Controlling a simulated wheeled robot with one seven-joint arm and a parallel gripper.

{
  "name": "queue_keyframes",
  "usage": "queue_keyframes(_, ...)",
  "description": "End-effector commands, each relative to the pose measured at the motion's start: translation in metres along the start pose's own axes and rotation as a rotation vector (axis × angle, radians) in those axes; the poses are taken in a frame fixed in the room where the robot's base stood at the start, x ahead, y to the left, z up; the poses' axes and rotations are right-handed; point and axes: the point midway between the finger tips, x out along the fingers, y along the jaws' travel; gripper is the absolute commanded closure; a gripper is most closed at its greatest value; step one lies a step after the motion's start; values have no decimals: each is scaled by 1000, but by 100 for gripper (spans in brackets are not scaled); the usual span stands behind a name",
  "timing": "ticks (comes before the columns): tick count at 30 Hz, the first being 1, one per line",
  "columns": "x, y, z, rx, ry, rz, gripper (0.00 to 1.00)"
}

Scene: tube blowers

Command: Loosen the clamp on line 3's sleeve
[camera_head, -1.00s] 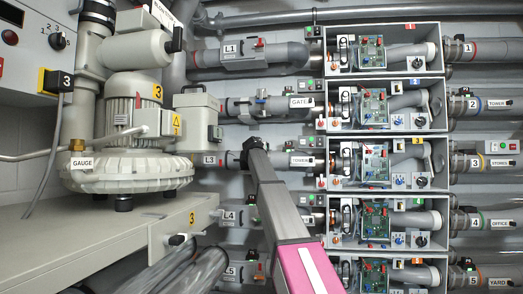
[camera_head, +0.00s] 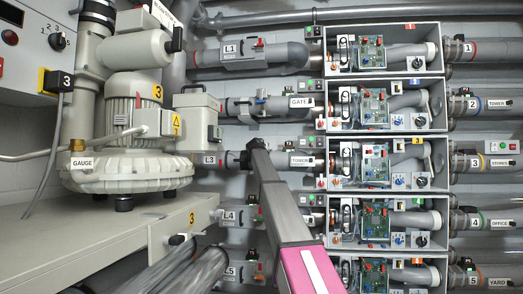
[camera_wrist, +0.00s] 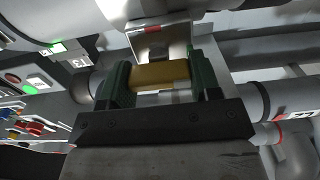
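Line 3's pipe, tagged L3 (camera_head: 209,160), runs left of the third open box in the head view. The bar lies in front of a grey pipe fitting. I cannot see the rest of the clamp clearly.
Open boxes with circuit boards (camera_head: 375,165) are stacked to the right of my arm. A blower (camera_head: 128,150) stands on a grey bench (camera_head: 100,235) at the left. Parallel pipes run close above and below line 3.

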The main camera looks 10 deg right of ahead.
Motion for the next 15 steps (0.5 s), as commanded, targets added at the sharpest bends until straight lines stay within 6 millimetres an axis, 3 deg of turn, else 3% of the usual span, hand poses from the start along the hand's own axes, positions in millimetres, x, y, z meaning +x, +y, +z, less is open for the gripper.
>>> queue_keyframes(8,0,0,0,-50,0,0,66)
queue_keyframes(15,0,-1,0,-201,0,1,66)
